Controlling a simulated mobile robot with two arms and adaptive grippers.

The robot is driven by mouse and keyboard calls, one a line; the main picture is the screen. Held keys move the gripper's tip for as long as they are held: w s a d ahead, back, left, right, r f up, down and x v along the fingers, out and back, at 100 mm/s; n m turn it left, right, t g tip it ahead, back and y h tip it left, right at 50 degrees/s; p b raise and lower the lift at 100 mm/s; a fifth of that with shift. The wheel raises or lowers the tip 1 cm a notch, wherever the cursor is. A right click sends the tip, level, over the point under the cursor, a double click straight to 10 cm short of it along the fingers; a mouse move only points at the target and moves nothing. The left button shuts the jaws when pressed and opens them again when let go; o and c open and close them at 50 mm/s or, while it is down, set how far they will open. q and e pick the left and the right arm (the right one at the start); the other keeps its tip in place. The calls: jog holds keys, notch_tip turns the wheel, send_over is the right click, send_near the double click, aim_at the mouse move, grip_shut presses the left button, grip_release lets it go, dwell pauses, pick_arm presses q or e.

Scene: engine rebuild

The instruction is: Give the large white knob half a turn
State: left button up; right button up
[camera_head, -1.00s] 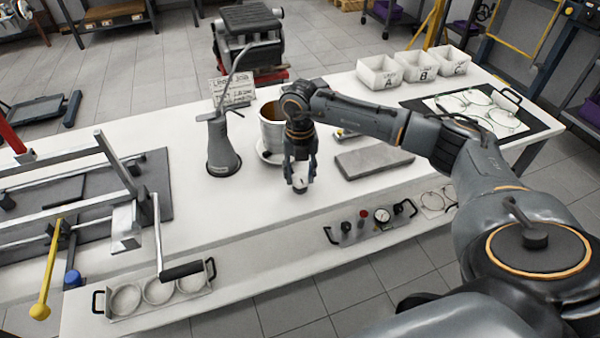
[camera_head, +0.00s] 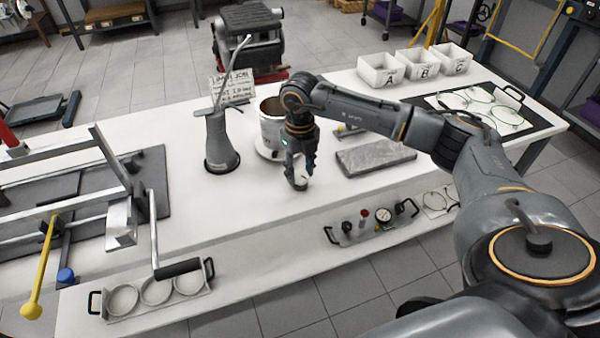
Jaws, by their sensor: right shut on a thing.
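The large white knob (camera_head: 301,180) shows as a small pale patch between the fingers of my right gripper (camera_head: 300,178), near the front part of the white workbench. My right gripper points down and is shut on it. The fingers hide most of the knob, so its turn angle cannot be read. My left gripper is not in view.
A metal pot (camera_head: 270,128) stands just behind my right gripper, with a grey oil can (camera_head: 219,145) to its left. A grey slab (camera_head: 375,157) lies to the right. A panel with a gauge (camera_head: 383,215) is in front. White bins (camera_head: 380,72) stand at the back.

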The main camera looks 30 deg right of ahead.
aim_at(300, 174)
jog(key=n+b, duration=0.2)
jog(key=n, duration=0.3)
jog(key=shift+f+n, duration=0.1)
jog(key=shift+n, duration=0.2)
jog(key=shift+n+b, duration=0.8)
jog(key=shift+n, duration=1.3)
jog(key=o, duration=1.1)
jog(key=shift+o, duration=0.2)
jog(key=shift+r, duration=0.2)
notch_tip(300, 174, up, 12)
jog(key=shift+f, duration=0.1)
